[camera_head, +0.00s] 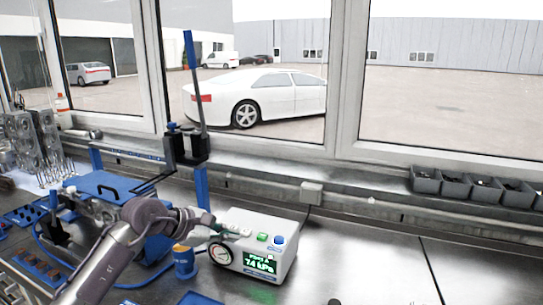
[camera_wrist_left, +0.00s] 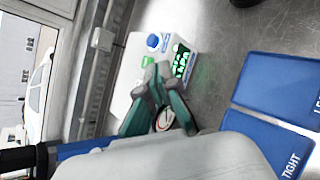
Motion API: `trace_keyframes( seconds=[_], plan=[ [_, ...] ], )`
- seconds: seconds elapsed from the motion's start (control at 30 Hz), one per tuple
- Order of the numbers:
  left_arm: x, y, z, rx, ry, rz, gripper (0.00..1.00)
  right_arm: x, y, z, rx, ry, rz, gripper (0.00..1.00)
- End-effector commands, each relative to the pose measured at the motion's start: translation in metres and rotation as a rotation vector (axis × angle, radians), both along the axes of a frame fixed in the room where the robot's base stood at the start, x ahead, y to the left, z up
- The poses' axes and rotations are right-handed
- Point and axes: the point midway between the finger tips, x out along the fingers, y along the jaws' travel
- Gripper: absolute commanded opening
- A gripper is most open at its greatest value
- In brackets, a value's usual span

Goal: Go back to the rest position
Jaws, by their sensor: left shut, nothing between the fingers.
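My left arm comes in from the lower left in the head view. My left gripper (camera_head: 232,233) is in front of the white test box, near its round gauge. In the left wrist view, the teal fingers of my left gripper (camera_wrist_left: 157,76) are shut with nothing between them. They overlap the box in the picture; I cannot tell whether they touch it. My right gripper is not in view.
The white test box (camera_head: 281,268) has a lit green display and a blue knob. A blue cup-like part (camera_head: 185,264) stands beside my arm. Blue labelled plates (camera_wrist_left: 275,90) lie on the metal bench. Grey bins (camera_head: 426,181) line the back right. The bench's right side is largely clear.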

Motion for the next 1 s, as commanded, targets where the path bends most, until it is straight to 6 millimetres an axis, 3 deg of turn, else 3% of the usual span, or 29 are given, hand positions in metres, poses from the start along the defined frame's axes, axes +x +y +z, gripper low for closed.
trace_keyframes(
  seconds=[0.3,0.4,0.5,0.57,0.63,0.7,0.77,0.8,0.93,0.97,1.0],
  plan=[
    [-0.034,-0.060,0.022,-0.502,0.062,0.006,0.00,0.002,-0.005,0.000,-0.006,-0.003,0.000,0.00],
    [-0.049,-0.070,0.038,-0.749,0.119,0.036,0.00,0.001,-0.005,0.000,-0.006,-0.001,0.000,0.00],
    [-0.063,-0.067,0.057,-1.069,0.217,0.102,0.00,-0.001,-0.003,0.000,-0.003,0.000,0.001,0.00],
    [-0.070,-0.053,0.066,-1.308,0.306,0.173,0.00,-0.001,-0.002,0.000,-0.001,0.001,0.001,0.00],
    [-0.075,-0.023,0.068,-1.611,0.429,0.292,0.00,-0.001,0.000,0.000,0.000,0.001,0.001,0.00],
    [-0.079,0.014,0.055,-1.907,0.566,0.444,0.00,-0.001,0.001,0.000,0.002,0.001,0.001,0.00],
    [-0.084,0.048,0.030,-2.146,0.686,0.604,0.00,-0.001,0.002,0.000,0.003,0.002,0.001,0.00],
    [-0.091,0.069,0.007,-2.293,0.761,0.722,0.00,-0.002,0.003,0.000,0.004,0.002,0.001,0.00],
    [-0.125,0.114,-0.073,-2.655,0.963,1.127,0.00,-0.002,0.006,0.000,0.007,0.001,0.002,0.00],
    [-0.137,0.121,-0.092,2.711,-0.996,-1.225,0.00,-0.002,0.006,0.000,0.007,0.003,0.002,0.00],
    [-0.153,0.128,-0.117,2.557,-0.954,-1.251,0.00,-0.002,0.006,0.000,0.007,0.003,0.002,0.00]
  ],
)
